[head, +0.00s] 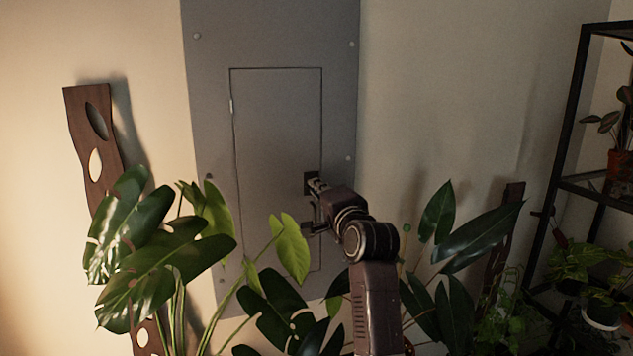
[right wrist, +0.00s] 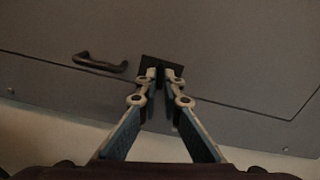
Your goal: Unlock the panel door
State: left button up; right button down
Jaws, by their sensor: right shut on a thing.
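The grey panel door (head: 275,120) is closed flush in a larger grey panel on the wall. A dark lock plate (head: 310,178) sits at the door's right edge; it also shows in the right wrist view (right wrist: 153,61). My right gripper (right wrist: 161,76) has its fingertips at this plate, shut on the lock. The part between the fingertips is mostly hidden. In the head view, my right gripper (head: 318,190) reaches the plate from the lower right. A dark door handle (right wrist: 99,65) is beside the lock, clear of the fingers. My left gripper is not in view.
A large-leaved plant (head: 165,250) stands in front of the panel at lower left, with more leaves (head: 470,235) right of my arm. A wooden board (head: 85,130) leans on the left wall. A black shelf (head: 570,110) with potted plants is at far right.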

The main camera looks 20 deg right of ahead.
jog(key=shift+m+p, duration=0.8)
jog(key=shift+m, duration=0.3)
jog(key=c, duration=2.1)
grip_release()
jog(key=shift+d, duration=0.15)
